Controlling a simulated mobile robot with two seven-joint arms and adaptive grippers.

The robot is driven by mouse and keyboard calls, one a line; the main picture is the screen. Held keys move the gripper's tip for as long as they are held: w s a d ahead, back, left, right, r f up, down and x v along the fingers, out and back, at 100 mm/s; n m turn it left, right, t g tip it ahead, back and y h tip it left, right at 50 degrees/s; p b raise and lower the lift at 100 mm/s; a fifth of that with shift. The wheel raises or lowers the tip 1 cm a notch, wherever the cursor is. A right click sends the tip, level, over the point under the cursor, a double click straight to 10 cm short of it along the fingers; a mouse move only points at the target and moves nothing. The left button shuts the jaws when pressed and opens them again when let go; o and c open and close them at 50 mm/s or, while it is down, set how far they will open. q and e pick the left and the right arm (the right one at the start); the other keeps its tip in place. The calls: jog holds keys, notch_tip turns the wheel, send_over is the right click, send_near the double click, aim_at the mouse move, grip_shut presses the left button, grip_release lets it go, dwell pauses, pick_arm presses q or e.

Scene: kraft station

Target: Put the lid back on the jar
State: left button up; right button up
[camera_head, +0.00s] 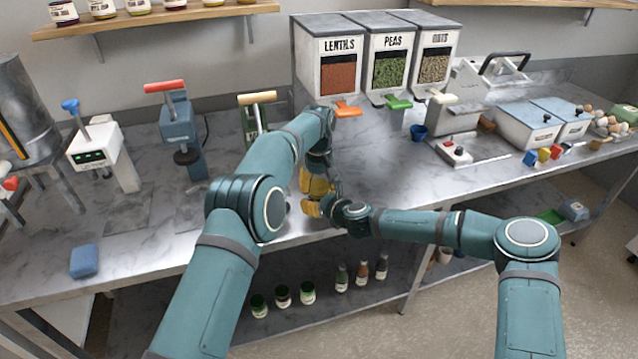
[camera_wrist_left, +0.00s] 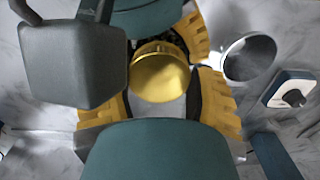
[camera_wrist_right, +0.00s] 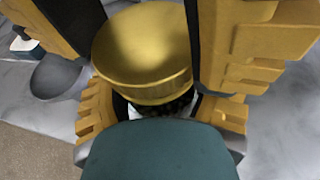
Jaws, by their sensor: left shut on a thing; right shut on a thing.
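The gold round lid (camera_wrist_left: 160,72) is between the fingers of my left gripper (camera_wrist_left: 160,85), which is shut on it. The lid also shows large in the right wrist view (camera_wrist_right: 145,50), with its top face roughly level. Just below it is a small part of the jar (camera_wrist_right: 160,109), glass with dark contents, between the fingers of my right gripper (camera_wrist_right: 165,115), which is shut on it. The lid hides most of the jar; I cannot tell whether they touch. In the head view both grippers meet above the counter's front edge, left above right, and hide lid and jar.
A grey round dish (camera_wrist_left: 250,57) and a white and dark blue piece with a knob (camera_wrist_left: 290,90) lie close by. Dispensers (camera_head: 330,75) stand behind on the counter (camera_head: 380,165). Presses (camera_head: 180,130) stand left, a blue block (camera_head: 84,261) front left. Jars (camera_head: 307,292) stand below.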

grip_shut()
pick_arm(q)
jog(key=shift+a+m, duration=0.1)
jog(key=shift+m, duration=1.5)
jog(key=o, duration=0.7)
jog(key=shift+o, duration=0.2)
jog(key=shift+r, duration=2.25)
